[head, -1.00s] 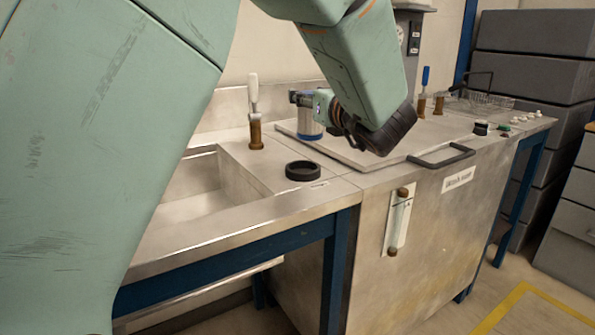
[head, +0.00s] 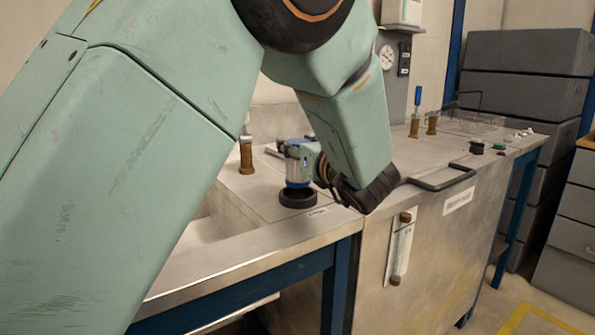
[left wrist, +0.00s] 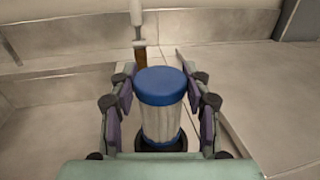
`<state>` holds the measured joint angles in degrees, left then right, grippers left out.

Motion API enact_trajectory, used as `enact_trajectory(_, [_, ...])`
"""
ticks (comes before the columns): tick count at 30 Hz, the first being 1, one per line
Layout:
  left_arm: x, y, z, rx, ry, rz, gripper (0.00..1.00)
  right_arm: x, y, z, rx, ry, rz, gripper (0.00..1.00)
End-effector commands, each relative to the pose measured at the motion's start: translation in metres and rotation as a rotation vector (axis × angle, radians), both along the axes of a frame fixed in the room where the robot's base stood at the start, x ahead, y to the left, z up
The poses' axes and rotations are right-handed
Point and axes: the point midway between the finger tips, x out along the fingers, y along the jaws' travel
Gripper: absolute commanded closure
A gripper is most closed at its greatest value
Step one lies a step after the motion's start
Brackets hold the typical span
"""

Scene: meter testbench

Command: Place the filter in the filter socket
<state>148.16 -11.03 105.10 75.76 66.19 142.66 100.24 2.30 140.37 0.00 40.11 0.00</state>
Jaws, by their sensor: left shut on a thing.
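The filter is a short upright cylinder with a blue cap and pale ribbed body; it shows in the left wrist view (left wrist: 163,120) and in the head view (head: 297,172). My left gripper (head: 291,150) is shut on it, with one finger on each side in the left wrist view (left wrist: 158,85). The filter socket (head: 298,199) is a black ring on the steel bench. The filter's lower end is at the ring, directly over or inside it; I cannot tell whether it is seated. Part of the ring shows below the filter in the left wrist view (left wrist: 180,142). My right gripper is out of view.
A brown-based valve with a pale handle (head: 246,157) stands just behind and left of the socket. A sink recess lies to the left. A black bar handle (head: 442,180) is at the right, with more valves, a gauge (head: 387,56) and a wire basket farther back.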

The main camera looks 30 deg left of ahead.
Motion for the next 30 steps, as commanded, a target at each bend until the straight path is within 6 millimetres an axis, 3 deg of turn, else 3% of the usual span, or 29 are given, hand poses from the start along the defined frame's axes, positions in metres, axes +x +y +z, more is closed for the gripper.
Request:
enact_trajectory(10, [0.001,0.002,-0.038,0.001,0.0,0.001,0.89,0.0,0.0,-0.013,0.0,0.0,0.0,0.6])
enact_trajectory(23, [0.002,0.003,-0.041,0.0,-0.001,0.0,0.89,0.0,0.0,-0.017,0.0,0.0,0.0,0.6])
enact_trajectory(24, [0.002,0.003,-0.041,0.0,0.0,0.0,0.49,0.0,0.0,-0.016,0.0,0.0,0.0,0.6])
enact_trajectory(30, [0.002,0.003,-0.04,0.0,0.0,0.0,0.32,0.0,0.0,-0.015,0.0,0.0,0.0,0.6])
